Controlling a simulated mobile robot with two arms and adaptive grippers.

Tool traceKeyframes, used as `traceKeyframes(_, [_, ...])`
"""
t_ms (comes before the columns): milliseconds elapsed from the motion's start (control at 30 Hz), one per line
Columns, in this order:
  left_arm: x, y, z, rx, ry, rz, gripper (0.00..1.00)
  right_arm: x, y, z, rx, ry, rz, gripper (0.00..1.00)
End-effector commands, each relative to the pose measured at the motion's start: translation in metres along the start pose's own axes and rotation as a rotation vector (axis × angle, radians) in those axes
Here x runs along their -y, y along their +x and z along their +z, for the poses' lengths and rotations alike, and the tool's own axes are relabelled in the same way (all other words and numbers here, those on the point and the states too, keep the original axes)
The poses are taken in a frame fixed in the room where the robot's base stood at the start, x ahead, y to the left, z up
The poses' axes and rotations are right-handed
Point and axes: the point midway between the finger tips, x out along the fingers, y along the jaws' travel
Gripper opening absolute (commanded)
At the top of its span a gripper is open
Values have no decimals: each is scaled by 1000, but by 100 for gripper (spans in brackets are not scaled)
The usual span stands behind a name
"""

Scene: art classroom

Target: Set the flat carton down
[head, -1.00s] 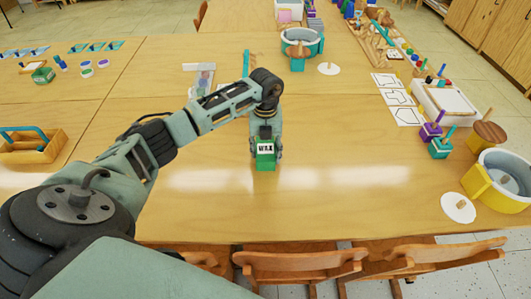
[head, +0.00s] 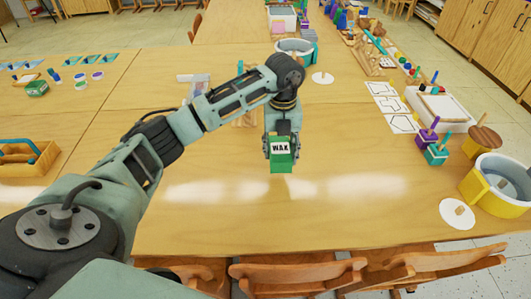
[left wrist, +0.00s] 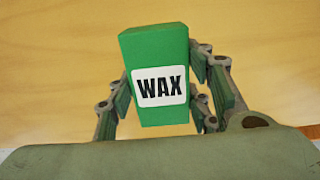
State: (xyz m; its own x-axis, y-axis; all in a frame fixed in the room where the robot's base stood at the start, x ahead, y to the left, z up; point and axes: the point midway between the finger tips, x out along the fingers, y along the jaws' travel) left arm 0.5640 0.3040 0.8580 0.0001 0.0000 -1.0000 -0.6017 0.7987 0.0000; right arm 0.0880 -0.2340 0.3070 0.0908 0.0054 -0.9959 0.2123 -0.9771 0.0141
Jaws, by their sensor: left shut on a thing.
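The carton (head: 281,164) is a green box with a white WAX label. My left gripper (head: 281,147) points down and is shut on it, a finger on either side. The carton appears to be held a little above the bare middle of the table (head: 230,222). In the left wrist view the carton (left wrist: 157,45) sits between the fingers of the gripper (left wrist: 160,75), with its WAX label facing the camera and wooden tabletop behind it. My right gripper is in neither view.
The table around the carton is clear. A yellow tub (head: 482,196), a white disc with a peg (head: 450,221) and shape sheets (head: 384,97) lie to the right. A wooden caddy (head: 20,166) stands left. Chairs (head: 298,274) line the near edge.

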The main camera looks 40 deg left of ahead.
Motion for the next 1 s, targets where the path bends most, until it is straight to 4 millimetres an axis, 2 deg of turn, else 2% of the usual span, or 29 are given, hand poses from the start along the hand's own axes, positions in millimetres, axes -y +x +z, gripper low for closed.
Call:
traceKeyframes(100, [18, -12, -12, 2, 3, -3, 11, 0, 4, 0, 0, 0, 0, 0])
traceKeyframes(300, [36, -26, -24, 0, 1, -1, 11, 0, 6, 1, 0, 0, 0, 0])
traceKeyframes(667, [44, -33, -31, 1, 25, 0, 11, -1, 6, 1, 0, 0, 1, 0])
traceKeyframes(833, [44, -37, -38, 1, 191, 0, 11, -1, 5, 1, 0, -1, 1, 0])
traceKeyframes(1000, [43, -43, -49, 2, 489, 1, 11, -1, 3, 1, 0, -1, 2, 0])
